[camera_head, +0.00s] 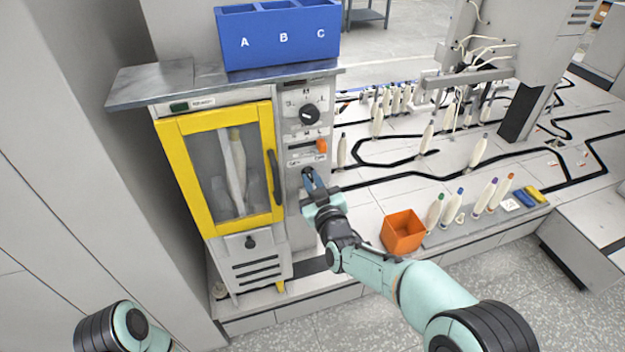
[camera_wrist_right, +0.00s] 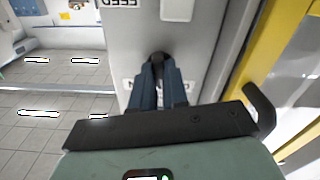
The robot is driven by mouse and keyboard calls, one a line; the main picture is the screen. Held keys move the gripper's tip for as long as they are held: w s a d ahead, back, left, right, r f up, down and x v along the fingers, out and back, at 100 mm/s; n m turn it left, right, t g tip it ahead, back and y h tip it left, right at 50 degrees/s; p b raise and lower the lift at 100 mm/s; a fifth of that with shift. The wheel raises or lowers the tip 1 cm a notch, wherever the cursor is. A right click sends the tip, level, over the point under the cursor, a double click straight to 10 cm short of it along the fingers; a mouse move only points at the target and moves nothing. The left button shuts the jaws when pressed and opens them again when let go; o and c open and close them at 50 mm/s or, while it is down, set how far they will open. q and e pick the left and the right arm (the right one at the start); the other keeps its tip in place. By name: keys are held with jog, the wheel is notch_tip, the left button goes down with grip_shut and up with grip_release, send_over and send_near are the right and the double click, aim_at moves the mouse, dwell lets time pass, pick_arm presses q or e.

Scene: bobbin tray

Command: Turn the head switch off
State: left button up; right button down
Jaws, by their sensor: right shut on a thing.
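The machine's grey control panel (camera_head: 305,130) stands right of the yellow-framed door. My right gripper (camera_head: 312,180) reaches its lower part. In the right wrist view its two blue fingers (camera_wrist_right: 157,85) are shut on a small black knob (camera_wrist_right: 158,57), which I take for the head switch. The fingers hide most of the knob and part of a label behind them, so its setting cannot be read. Only a part of my left arm shows at the bottom left of the head view; its gripper is out of view.
Higher on the panel are a large black dial (camera_head: 309,115) and an orange switch (camera_head: 321,146). The yellow door (camera_head: 205,168) with its dark handle (camera_head: 273,177) is close on the left. An orange bin (camera_head: 402,231) and several bobbins stand right. A blue bin (camera_head: 280,35) is on top.

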pick_arm(q)
jog(key=shift+s+d+r+g+p, duration=0.2)
jog(key=shift+s+d+r+p, duration=0.15)
jog(key=shift+s, duration=0.25)
jog(key=shift+s+d+r+g+p, duration=0.2)
jog(key=shift+s+d+r+p, duration=0.1)
jog(key=shift+s+r, duration=0.2)
pick_arm(e)
jog(key=n, duration=0.5)
pick_arm(q)
jog(key=shift+s, duration=0.15)
pick_arm(e)
jog(key=shift+n, duration=0.3)
jog(key=c, duration=1.1)
grip_release()
jog(key=shift+c, duration=0.2)
pick_arm(q)
jog(key=shift+s+d+r+g+h+p, duration=0.15)
jog(key=shift+s+d+r+p, duration=0.15)
jog(key=shift+s, duration=0.2)
jog(key=shift+s+d+r+g+h+p, duration=0.15)
jog(key=shift+s+r+p, duration=0.25)
jog(key=shift+s, duration=0.1)
pick_arm(e)
jog(key=v, duration=1.3)
jog(key=shift+s, duration=0.2)
jog(key=shift+d, duration=0.1)
